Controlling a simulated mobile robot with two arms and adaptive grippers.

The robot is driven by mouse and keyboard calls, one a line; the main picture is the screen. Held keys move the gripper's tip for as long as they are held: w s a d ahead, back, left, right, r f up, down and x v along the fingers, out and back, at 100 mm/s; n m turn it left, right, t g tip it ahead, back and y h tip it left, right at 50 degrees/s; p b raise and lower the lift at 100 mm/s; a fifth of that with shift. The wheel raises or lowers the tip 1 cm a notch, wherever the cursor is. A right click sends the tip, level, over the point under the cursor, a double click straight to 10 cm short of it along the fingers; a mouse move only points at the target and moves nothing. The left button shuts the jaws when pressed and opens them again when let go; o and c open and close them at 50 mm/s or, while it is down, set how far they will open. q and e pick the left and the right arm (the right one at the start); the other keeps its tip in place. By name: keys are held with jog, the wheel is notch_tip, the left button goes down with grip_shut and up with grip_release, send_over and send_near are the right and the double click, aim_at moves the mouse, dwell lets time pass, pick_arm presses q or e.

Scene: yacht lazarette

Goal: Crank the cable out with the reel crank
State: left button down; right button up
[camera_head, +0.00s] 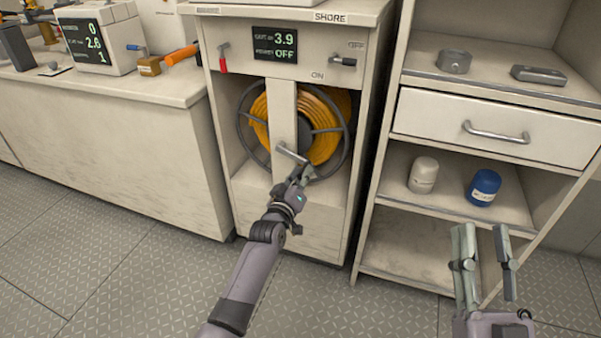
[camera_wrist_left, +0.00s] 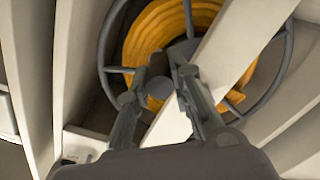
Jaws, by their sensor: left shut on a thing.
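A reel (camera_head: 344,128) wound with orange-yellow cable (camera_head: 318,107) sits in the open bay of a white cabinet, behind a vertical white post. The reel crank (camera_head: 291,153) is a grey bar in front of the post. My left gripper (camera_head: 300,172) is shut on the crank's handle, low in front of the reel. In the left wrist view the handle (camera_wrist_left: 159,88) shows as a round grey end between the fingers. My right gripper (camera_head: 482,262) is open and empty at the lower right, in front of the shelves.
The cabinet's display (camera_head: 275,43) reads 3.9 and OFF. A red-handled lever (camera_head: 223,60) and a switch lever (camera_head: 344,61) flank it. The right shelf unit holds a white jar (camera_head: 423,175) and a blue jar (camera_head: 484,187) below a drawer (camera_head: 497,130). A counter (camera_head: 110,95) stands left.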

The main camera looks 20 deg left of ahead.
pick_arm(q)
jog(key=shift+d+r+n+p, duration=0.1)
jog(key=shift+r+n+p, duration=0.3)
jog(key=shift+r, duration=0.2)
pick_arm(e)
jog(key=shift+w+d+f+g+h, duration=0.1)
jog(key=shift+w+f+g+h, duration=0.2)
jog(key=shift+f+g, duration=0.4)
jog(key=shift+w+a+f+g+h, duration=0.15)
jog(key=shift+w+f+g, duration=0.3)
jog(key=shift+f, duration=0.55)
jog(key=shift+w+d+f+g+h, duration=0.15)
jog(key=shift+w+f+g+h, duration=0.15)
jog(key=shift+f+g, duration=0.4)
pick_arm(q)
jog(key=shift+r, duration=0.1)
pick_arm(e)
jog(key=shift+f, duration=0.15)
pick_arm(q)
jog(key=c, duration=1.6)
grip_release()
jog(key=shift+c, duration=0.2)
jog(key=shift+o, duration=1)
jog(key=shift+f, duration=0.2)
jog(key=shift+s, duration=0.25)
jog(key=s, duration=1.1)
jog(key=shift+s+a, duration=0.2)
jog(key=shift+s, duration=0.05)
